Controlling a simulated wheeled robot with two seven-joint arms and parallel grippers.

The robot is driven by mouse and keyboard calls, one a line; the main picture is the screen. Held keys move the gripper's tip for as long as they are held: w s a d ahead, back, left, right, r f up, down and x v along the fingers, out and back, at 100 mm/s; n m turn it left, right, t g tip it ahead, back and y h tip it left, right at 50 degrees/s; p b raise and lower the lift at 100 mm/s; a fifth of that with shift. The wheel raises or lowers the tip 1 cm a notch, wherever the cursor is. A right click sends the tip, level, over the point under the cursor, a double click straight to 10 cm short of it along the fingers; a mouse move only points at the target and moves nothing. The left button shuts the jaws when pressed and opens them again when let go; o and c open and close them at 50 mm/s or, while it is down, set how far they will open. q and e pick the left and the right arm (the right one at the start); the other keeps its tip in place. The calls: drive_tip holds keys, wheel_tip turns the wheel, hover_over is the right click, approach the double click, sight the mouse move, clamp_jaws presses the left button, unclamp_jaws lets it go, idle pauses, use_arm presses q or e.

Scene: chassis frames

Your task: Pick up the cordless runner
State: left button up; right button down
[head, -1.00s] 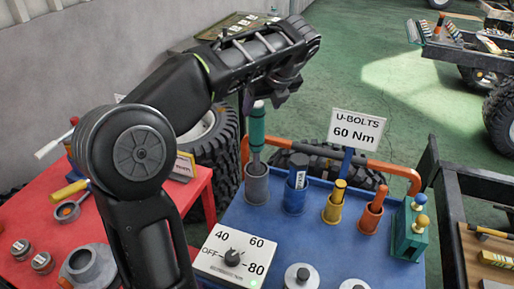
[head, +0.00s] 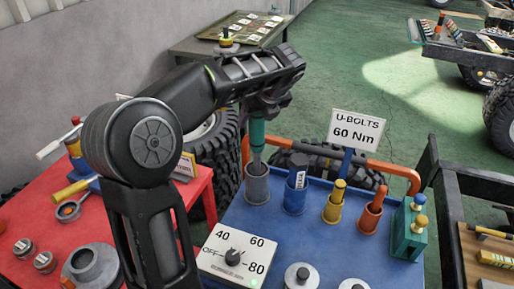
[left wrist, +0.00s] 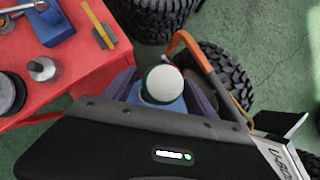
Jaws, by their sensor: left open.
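A teal-green tool (head: 257,131), which looks like the cordless runner, stands upright in a grey cup (head: 257,186) on the blue bench top. My left gripper (head: 266,104) is over its upper end and hides the top of it in the head view. In the left wrist view the tool's pale round top (left wrist: 163,83) lies between the two purple fingers of my open left gripper. I cannot tell whether either finger touches it. My right gripper is not in view.
A blue cup (head: 295,199), a yellow cup (head: 333,212) and an orange cup (head: 370,218) with tools stand to the right. Behind them are an orange tube frame (head: 402,171) and a U-BOLTS sign (head: 356,130). A dial box (head: 236,257) is in front. A red table (head: 25,230) is left.

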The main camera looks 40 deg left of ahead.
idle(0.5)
use_arm(q)
clamp_jaws()
idle(0.5)
drive_tip(key=shift+r, duration=0.1)
